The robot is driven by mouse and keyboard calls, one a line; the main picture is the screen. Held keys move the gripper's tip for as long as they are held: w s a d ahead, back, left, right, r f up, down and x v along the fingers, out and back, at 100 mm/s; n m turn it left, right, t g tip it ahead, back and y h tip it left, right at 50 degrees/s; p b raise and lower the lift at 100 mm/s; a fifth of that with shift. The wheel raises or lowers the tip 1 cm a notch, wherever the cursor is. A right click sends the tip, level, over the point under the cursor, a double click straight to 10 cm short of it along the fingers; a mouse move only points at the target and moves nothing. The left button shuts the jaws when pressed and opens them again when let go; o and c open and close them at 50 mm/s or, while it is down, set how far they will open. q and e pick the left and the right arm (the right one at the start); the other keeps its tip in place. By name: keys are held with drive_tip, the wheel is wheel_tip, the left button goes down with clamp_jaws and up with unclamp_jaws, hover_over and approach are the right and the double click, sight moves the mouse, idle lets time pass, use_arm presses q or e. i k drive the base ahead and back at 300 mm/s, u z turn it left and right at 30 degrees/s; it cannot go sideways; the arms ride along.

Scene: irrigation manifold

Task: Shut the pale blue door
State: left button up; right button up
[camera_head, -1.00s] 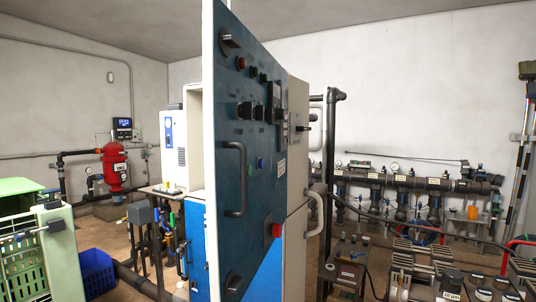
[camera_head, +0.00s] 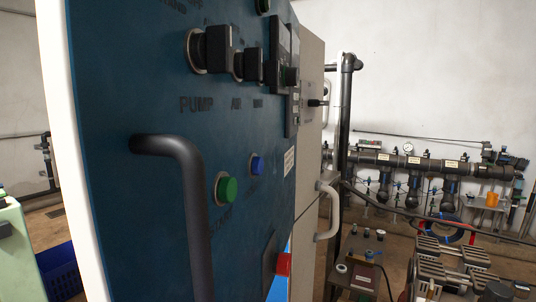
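A large door (camera_head: 130,100) fills the left and middle of the head view, very close to me. Its face looks dark teal blue rather than pale blue, with a white edge on its left. It stands swung out, seen at a slant. A black bar handle (camera_head: 185,205) is on its face. The door also carries black knobs (camera_head: 212,48), a green button (camera_head: 226,188), a blue button (camera_head: 257,164) and a red knob (camera_head: 284,264). Neither of my grippers shows. What lies directly behind the door is hidden.
A beige cabinet (camera_head: 309,75) with a pale handle (camera_head: 328,212) stands right behind the door. Black manifold pipes (camera_head: 440,165) run along the back wall. Equipment (camera_head: 362,262) fills the lower right.

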sight(145, 139)
drive_tip(key=k, duration=1)
drive_tip(key=z, duration=2.2)
drive_tip(key=i, duration=2.15)
drive_tip(key=u, duration=3.15)
